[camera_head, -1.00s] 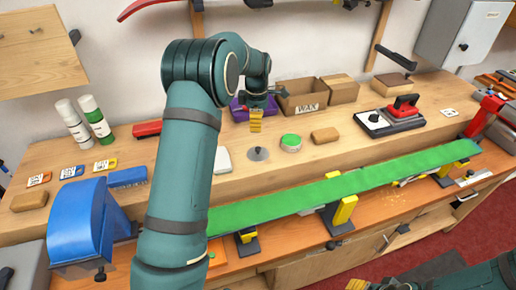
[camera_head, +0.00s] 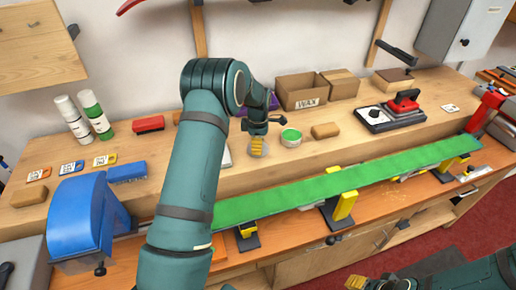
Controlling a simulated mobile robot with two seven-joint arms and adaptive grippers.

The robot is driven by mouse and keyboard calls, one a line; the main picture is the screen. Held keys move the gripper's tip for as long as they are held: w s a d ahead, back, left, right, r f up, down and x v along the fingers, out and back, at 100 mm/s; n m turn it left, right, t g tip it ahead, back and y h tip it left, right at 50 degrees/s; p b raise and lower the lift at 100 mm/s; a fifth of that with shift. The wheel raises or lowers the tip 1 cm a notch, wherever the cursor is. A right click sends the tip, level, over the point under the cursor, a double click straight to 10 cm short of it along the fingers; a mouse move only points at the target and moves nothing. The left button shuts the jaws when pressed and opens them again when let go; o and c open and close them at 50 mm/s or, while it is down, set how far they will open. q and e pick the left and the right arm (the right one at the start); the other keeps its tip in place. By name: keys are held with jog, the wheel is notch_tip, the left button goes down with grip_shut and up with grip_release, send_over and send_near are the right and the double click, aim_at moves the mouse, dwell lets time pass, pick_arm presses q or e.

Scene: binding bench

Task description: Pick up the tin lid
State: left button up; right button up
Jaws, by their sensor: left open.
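The tin lid (camera_head: 258,156) is a small grey disc lying flat on the wooden bench shelf, left of the open round tin with green contents (camera_head: 291,137). My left gripper (camera_head: 257,147) is open, with its yellow fingers pointing down right at the lid and covering most of it. I cannot tell whether the fingers touch the lid. Part of my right gripper (camera_head: 357,283) shows at the bottom edge, far from the lid; its jaw opening is unclear.
A brown block (camera_head: 325,130) lies right of the tin. A cardboard box marked WAX (camera_head: 301,92) stands behind it. A long green ski or board (camera_head: 350,180) rests on supports in front. My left arm hides part of the shelf, including most of a purple container (camera_head: 262,104).

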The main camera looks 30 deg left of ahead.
pick_arm(q)
jog(key=shift+f, duration=0.35)
grip_shut()
jog(key=shift+r, duration=0.2)
